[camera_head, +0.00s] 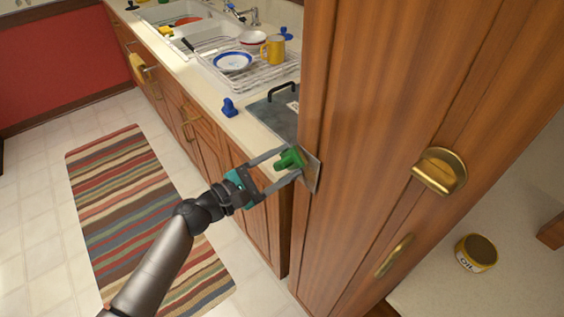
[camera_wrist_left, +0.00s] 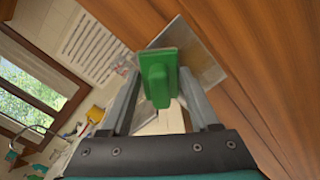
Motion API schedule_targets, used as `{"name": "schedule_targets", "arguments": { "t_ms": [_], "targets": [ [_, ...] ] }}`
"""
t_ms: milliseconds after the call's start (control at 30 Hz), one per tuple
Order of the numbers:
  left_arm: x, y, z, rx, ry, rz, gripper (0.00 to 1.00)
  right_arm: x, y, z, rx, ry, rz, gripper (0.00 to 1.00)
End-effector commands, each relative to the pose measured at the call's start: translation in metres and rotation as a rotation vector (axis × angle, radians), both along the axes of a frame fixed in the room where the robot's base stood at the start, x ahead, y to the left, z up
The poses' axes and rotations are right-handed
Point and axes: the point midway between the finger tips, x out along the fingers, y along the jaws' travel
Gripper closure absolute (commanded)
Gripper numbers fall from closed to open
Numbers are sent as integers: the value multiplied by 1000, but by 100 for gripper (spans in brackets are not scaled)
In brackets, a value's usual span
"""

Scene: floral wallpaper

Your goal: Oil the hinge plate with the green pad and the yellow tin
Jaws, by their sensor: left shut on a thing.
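The green pad (camera_head: 289,159) is held between the fingers of my left gripper (camera_head: 291,163). The hinge plate (camera_head: 313,174), a grey metal square, is on the edge of the tall wooden cabinet, just beyond the pad. In the left wrist view the pad (camera_wrist_left: 158,78) overlaps the hinge plate (camera_wrist_left: 207,66) and hides part of it. I cannot tell whether pad and plate touch. The yellow tin (camera_head: 477,252), marked OIL and dark on top, stands on a pale surface at lower right, away from the gripper. My right gripper is out of view.
The tall wooden cabinet (camera_head: 365,110) with brass handles (camera_head: 440,171) stands between my left gripper and the tin. Behind are a counter with a blue object (camera_head: 229,107), a grey board (camera_head: 278,113) and a dish rack (camera_head: 250,72). A striped rug (camera_head: 135,205) lies on the floor.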

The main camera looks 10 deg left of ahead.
Motion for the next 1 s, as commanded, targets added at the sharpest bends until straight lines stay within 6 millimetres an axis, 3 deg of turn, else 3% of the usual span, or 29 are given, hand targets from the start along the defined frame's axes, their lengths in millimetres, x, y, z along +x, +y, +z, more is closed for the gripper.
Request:
{"name": "schedule_targets", "arguments": {
  "t_ms": [300,1000],
  "targets": [
    [-16,-24,1,-2,-1,-4,83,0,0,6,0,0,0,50],
    [-42,-56,1,-3,-2,-7,83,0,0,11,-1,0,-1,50]
  ]
}}
